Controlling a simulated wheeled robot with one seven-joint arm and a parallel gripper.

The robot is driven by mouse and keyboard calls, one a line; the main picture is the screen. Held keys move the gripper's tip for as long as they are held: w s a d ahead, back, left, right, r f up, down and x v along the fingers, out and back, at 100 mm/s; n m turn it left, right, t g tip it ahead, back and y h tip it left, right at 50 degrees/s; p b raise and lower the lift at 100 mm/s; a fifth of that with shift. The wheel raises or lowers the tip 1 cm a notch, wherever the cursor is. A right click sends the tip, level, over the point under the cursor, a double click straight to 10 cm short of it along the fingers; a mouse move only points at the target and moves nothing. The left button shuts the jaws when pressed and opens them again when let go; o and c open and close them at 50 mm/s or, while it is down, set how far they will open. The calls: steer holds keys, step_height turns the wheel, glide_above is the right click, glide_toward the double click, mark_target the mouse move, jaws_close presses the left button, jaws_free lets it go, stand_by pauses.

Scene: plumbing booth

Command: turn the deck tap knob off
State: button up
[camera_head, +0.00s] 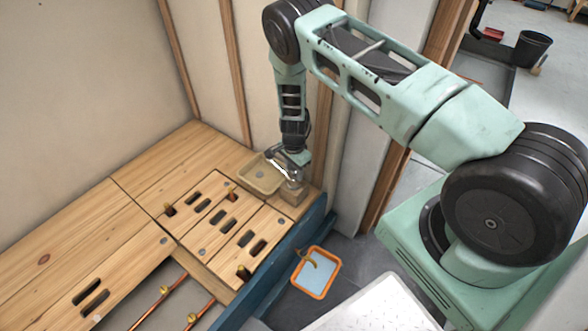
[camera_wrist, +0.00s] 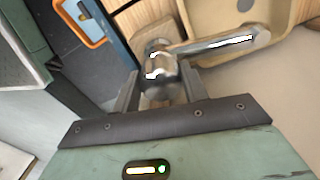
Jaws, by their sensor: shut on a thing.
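The chrome deck tap shows in the wrist view, with its long spout (camera_wrist: 220,42) reaching right over a beige basin. The tap's knob (camera_wrist: 162,84) sits between the fingers of my gripper (camera_wrist: 160,92), which is shut on it. In the head view the small tap is partly hidden by my gripper (camera_head: 291,165), which comes down on it from above. The tap stands at the right end of the wooden deck, beside the beige basin (camera_head: 243,183). I cannot tell from these frames how far the knob is turned.
Wooden deck boards (camera_head: 85,228) with slots and copper pipe stubs lie to the left. Copper pipes (camera_head: 160,300) run in an opening below. A blue beam (camera_head: 283,252) edges the deck. An orange-rimmed tray (camera_head: 297,286) sits on the floor. A wall stands close behind.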

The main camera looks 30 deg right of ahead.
steer(key=o, duration=1)
step_height(320, 180, up, 18)
steer(key=p, duration=0.3)
steer(key=shift+f+p, duration=0.25)
steer(key=shift+p, duration=0.15)
